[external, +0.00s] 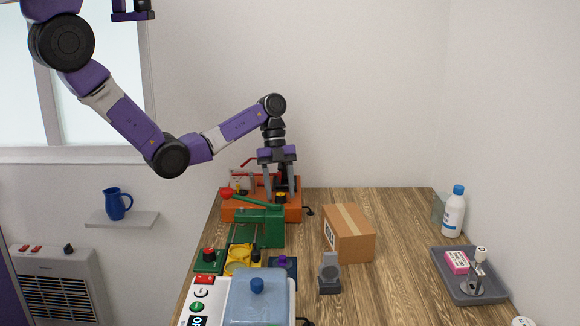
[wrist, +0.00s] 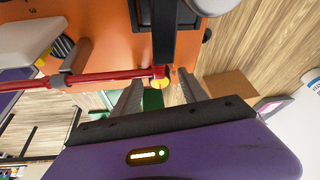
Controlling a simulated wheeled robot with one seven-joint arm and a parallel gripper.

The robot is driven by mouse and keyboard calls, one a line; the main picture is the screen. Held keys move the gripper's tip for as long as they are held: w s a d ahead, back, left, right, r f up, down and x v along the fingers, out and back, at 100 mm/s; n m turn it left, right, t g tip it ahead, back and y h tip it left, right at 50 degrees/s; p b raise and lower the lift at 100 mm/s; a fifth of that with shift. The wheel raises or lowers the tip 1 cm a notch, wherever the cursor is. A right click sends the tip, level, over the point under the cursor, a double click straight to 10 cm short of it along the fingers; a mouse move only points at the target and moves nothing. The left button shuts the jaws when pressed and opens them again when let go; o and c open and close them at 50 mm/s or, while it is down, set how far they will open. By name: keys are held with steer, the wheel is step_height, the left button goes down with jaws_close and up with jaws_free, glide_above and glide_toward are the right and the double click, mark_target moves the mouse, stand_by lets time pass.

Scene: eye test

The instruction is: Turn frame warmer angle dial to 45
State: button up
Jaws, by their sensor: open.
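An orange machine (external: 256,214), which looks like the frame warmer, stands at the back left of the table.
A green press (external: 262,226) with a long handle stands just in front of the orange machine. A cardboard box (external: 348,233) is to its right. Yellow rings (external: 242,260), a grey stand (external: 329,274) and a blue-lidded device (external: 258,300) are nearer.

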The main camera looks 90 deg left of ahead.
steer(key=shift+r, duration=0.1)
steer(key=shift+v, duration=3.8)
